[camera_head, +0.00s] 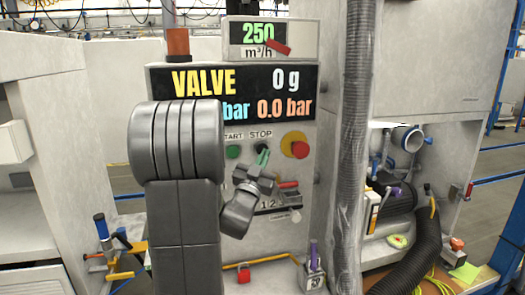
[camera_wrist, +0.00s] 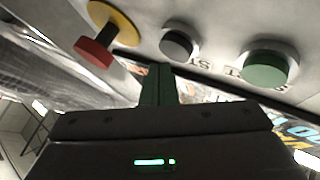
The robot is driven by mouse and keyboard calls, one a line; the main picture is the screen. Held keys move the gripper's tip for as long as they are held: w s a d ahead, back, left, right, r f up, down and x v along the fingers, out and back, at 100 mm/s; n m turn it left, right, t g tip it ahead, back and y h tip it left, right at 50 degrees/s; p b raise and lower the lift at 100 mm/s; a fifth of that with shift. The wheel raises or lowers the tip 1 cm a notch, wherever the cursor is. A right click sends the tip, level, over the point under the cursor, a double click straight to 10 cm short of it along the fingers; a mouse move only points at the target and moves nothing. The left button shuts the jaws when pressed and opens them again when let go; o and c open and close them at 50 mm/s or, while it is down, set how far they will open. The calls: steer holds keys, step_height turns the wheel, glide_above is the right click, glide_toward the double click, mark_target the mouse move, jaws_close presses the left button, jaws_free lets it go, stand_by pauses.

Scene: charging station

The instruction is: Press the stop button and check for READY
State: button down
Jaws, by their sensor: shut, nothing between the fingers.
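The stop button (camera_head: 261,146) is dark and round, under the STOP label on the grey panel. It also shows in the wrist view (camera_wrist: 178,42). My gripper (camera_head: 263,156) is shut and empty, its green fingers pointing at the panel just below the stop button. In the wrist view the fingertips (camera_wrist: 157,70) show a little to the left of the button, and I cannot tell whether they touch the panel. The display (camera_head: 290,92) reads VALVE, 0 g and 0.0 bar. My arm hides part of its lower line.
The green start button (camera_head: 233,152) is left of stop. A red emergency button on a yellow base (camera_head: 295,145) is to the right. Red-handled levers (camera_head: 288,185) lie below. A grey corrugated hose (camera_head: 356,140) runs down the panel's right side. A red padlock (camera_head: 243,273) sits lower down.

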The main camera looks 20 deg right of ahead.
steer(key=shift+w, duration=0.15)
steer(key=shift+w+b, duration=0.3)
steer(key=shift+b, duration=0.2)
steer(key=shift+w+b, duration=0.3)
steer(key=shift+w, duration=0.15)
stand_by(0.6)
stand_by(0.3)
steer(key=shift+s+b, duration=0.65)
steer(key=shift+s, duration=0.2)
steer(key=s+b, duration=0.2)
steer(key=s, duration=0.3)
steer(key=shift+a, duration=0.15)
